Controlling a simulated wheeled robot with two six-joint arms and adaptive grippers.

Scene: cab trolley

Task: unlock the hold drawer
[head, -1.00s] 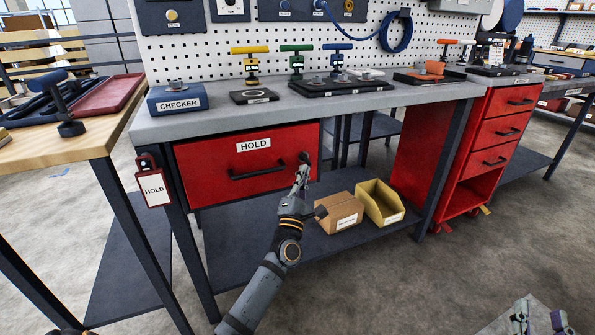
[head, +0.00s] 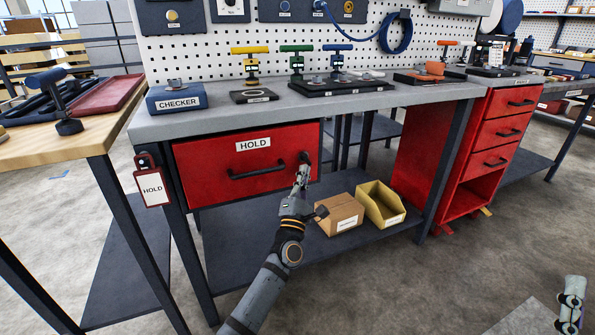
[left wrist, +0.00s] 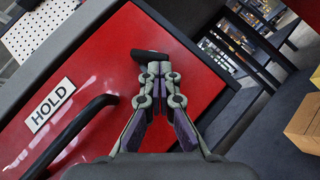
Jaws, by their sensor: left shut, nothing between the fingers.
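The red hold drawer (head: 215,165) is closed under the grey bench top, with a HOLD label and a black bar handle (head: 257,171). A small black lock knob (head: 304,157) sits at the upper right of its front; it also shows in the left wrist view (left wrist: 148,55). My left gripper (head: 303,170) is shut and empty, its fingertips (left wrist: 158,68) right at the knob. Whether they touch it I cannot tell. Part of my right gripper (head: 572,302) shows at the lower right corner, away from the bench; its jaw state is unclear.
A red-framed HOLD tag (head: 152,187) hangs at the drawer's left. A cardboard box (head: 338,214) and a yellow bin (head: 380,204) stand on the lower shelf near my left arm. A blue CHECKER block (head: 177,98) stands on the bench. A red drawer cabinet (head: 497,135) is at right.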

